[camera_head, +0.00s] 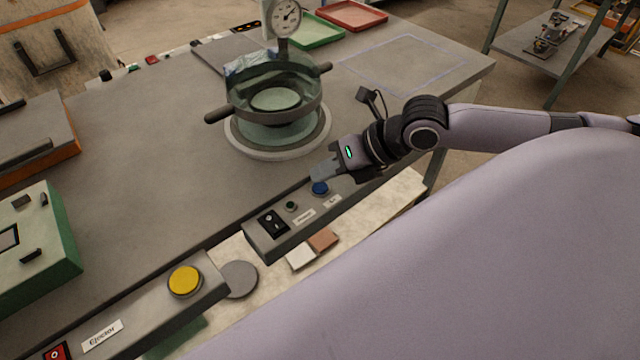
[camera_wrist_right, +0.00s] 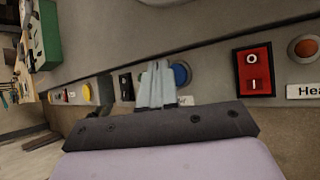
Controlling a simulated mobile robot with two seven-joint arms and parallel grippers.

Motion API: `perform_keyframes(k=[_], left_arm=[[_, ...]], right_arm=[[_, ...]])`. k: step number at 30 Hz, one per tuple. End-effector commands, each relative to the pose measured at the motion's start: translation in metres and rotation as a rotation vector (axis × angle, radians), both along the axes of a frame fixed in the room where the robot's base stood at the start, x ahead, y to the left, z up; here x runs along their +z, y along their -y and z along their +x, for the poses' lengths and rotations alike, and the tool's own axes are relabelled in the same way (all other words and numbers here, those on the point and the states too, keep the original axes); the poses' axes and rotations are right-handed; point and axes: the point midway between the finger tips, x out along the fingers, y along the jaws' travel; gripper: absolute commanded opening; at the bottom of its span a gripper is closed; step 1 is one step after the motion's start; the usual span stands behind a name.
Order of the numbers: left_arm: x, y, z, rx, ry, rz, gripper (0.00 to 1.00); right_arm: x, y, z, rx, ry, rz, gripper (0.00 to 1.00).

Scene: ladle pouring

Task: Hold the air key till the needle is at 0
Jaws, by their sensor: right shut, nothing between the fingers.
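A blue round button (camera_head: 320,188) sits on a grey control panel (camera_head: 262,242) at the table's front edge; the small label beside it is too small to read. My right gripper (camera_head: 322,172) is shut and empty, its fingertips close to the blue button. In the right wrist view the fingers (camera_wrist_right: 155,85) cover part of the view just left of the blue button (camera_wrist_right: 181,74); I cannot tell whether they touch it. A dial gauge (camera_head: 286,17) stands at the back on a clear-walled vessel (camera_head: 277,125); its needle is too small to read. My left gripper is not in view.
A yellow button (camera_head: 185,281) sits on another panel to the left. A small green button (camera_head: 291,206) and a black switch (camera_head: 272,222) share the blue button's panel. A red switch (camera_wrist_right: 254,71) shows in the right wrist view. Green (camera_head: 318,32) and red (camera_head: 352,15) trays lie behind.

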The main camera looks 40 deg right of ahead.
Motion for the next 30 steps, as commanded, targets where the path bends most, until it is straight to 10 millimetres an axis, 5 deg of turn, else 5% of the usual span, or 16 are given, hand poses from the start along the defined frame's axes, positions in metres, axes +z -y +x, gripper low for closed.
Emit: perform_keyframes(k=[30], left_arm=[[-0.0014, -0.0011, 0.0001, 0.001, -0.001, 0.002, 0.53]], right_arm=[[-0.0076, 0.0000, 0.0002, 0.000, 0.000, 0.000, 0.00]])
